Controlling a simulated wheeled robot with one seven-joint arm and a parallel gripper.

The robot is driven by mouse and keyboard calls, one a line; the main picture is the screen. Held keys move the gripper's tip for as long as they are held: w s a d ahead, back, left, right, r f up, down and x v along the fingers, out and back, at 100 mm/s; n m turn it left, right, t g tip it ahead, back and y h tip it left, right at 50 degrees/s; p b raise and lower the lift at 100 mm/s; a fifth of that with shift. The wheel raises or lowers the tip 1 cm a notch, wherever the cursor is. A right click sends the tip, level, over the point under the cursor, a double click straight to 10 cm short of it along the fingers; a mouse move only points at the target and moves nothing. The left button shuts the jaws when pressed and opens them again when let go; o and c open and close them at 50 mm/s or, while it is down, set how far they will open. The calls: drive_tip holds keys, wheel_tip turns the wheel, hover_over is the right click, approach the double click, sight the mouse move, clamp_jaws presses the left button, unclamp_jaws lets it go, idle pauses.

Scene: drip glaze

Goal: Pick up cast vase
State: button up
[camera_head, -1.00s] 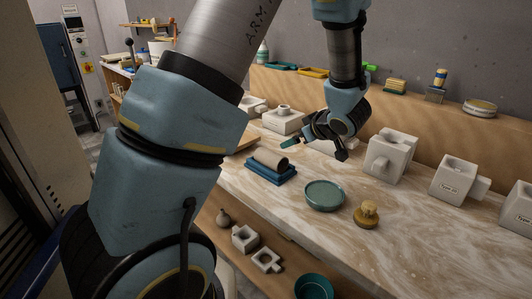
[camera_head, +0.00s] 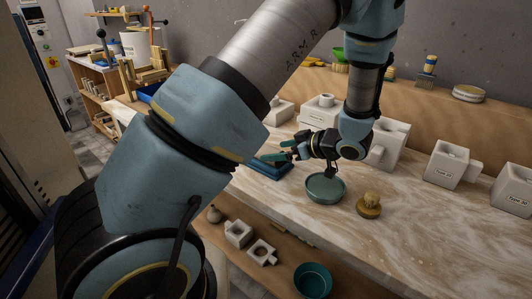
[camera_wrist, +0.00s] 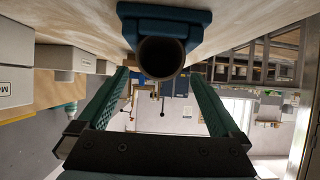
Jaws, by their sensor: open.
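The cast vase (camera_wrist: 163,58) shows in the wrist view as a grey-brown tube with a dark round opening facing me. It lies on its side in a blue cradle (camera_wrist: 135,35), seen upside down there. In the head view the cradle (camera_head: 286,172) is partly covered by my gripper (camera_head: 278,153), and the vase is hidden. My gripper is open, with its green fingers spread on either side of the vase's line in the wrist view (camera_wrist: 160,78). The vase's mouth appears between and just beyond the fingertips. I cannot tell whether they touch it.
A green dish (camera_head: 325,189) and a yellow-brown sponge-like piece (camera_head: 369,206) lie in front of my wrist. White mould blocks (camera_head: 447,165) line the back of the marbled bench. The bench's front right (camera_head: 400,255) is clear. A lower shelf holds small moulds (camera_head: 239,233) and a teal bowl (camera_head: 312,281).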

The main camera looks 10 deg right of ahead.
sight(269, 151)
drive_tip(key=x, duration=0.4)
drive_tip(key=shift+p, duration=0.35)
drive_tip(key=shift+c, duration=0.4)
clamp_jaws()
